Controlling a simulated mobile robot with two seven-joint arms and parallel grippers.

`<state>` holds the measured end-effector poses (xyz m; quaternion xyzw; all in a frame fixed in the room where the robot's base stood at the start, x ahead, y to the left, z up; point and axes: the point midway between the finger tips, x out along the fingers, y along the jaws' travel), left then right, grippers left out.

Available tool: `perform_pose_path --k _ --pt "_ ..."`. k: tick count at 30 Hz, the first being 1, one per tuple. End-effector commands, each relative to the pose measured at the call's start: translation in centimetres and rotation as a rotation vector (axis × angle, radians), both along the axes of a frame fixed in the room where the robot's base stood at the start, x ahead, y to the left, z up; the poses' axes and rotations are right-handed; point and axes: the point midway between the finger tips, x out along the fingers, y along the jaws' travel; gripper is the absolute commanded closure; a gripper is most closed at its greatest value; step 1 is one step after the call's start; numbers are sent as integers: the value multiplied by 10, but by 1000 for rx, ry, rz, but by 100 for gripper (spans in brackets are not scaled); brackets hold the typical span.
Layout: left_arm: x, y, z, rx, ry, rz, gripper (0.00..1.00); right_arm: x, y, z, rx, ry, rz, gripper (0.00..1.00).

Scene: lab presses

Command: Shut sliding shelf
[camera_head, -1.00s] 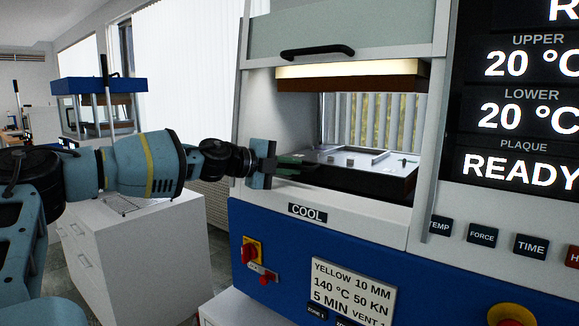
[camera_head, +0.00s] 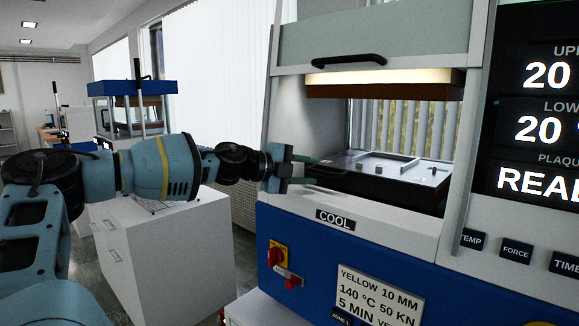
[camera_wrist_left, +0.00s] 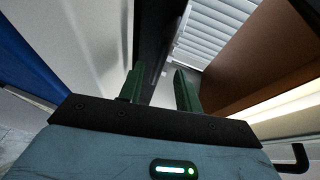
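The sliding shelf (camera_head: 375,187) is a black slab with a pale top plate and a raised frame on it. It sits in the press opening, under the lit upper plate. My left gripper (camera_head: 314,171) is at the shelf's left front corner, with its fingers pointing into the opening. In the left wrist view its two green fingers (camera_wrist_left: 158,82) stand apart with a clear gap, and the shelf's dark edge (camera_wrist_left: 156,40) runs beyond them. I cannot tell whether a finger touches the shelf. My right gripper is not in view.
A raised guard with a black handle (camera_head: 348,60) hangs above the opening. The white ledge with the COOL label (camera_head: 335,220) lies below the shelf. A red switch (camera_head: 276,256) is on the blue panel. A white cabinet (camera_head: 165,250) stands at the left.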

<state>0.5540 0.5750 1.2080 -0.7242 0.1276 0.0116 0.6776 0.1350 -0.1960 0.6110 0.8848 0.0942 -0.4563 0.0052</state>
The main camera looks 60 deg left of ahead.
Motion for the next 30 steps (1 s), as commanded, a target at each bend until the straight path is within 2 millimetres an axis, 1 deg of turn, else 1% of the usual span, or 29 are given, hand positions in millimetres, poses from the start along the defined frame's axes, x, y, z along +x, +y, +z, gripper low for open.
perform_pose_path --k 1,7,15,21,30 --pt "-5 0 4 0 -4 -1 66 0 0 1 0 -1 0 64" --pt "-20 3 6 0 -5 -1 66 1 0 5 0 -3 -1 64" --pt "-38 6 8 2 -2 0 66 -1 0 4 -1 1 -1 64" --pt "-44 8 9 1 -1 1 66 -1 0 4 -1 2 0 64" --pt "-44 8 8 0 0 0 66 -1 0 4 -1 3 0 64"
